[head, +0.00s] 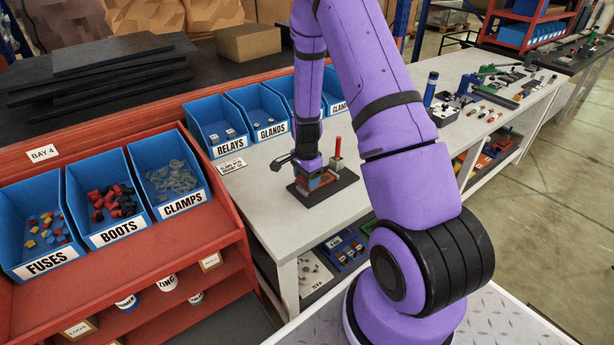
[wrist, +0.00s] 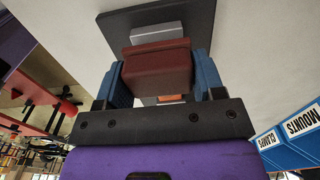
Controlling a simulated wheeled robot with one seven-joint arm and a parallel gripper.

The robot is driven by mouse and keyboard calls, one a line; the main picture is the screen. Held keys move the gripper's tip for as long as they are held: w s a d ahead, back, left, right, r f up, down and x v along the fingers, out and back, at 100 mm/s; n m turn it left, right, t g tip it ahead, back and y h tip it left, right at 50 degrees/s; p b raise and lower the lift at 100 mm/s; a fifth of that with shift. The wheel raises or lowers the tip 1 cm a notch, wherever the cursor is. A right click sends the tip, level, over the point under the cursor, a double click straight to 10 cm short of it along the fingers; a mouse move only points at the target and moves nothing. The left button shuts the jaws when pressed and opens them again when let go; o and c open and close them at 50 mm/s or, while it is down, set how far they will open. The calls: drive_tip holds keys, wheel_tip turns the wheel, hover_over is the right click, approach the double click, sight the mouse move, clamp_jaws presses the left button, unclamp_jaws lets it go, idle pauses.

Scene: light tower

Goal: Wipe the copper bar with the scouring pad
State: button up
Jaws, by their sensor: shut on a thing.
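My gripper (head: 312,180) is low over a dark base plate (head: 340,184) on the white bench. In the wrist view, the blue fingers of my gripper (wrist: 160,72) are shut on the sides of a dark red-brown block, the scouring pad (wrist: 157,66). A light grey block (wrist: 157,34) shows just beyond the pad, over the black plate (wrist: 190,14). A small orange strip shows behind the pad between the fingers; I cannot tell whether it is the copper bar. Contact between pad and bar is hidden.
A red upright rod (head: 338,146) stands on the plate close to my gripper. Blue bins, such as the relays bin (head: 228,146), line the bench's back.

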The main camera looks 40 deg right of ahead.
sight(331, 175)
drive_tip(key=shift+f, duration=0.8)
idle(0.6)
drive_tip(key=shift+d, duration=0.1)
drive_tip(key=shift+d+r, duration=0.1)
drive_tip(key=shift+d, duration=1.6)
drive_tip(key=shift+d+f, duration=0.15)
drive_tip(key=shift+d, duration=1.45)
drive_tip(key=shift+d+f, duration=0.1)
drive_tip(key=shift+d, duration=1.95)
drive_tip(key=shift+r, duration=0.1)
drive_tip(key=shift+a, duration=0.15)
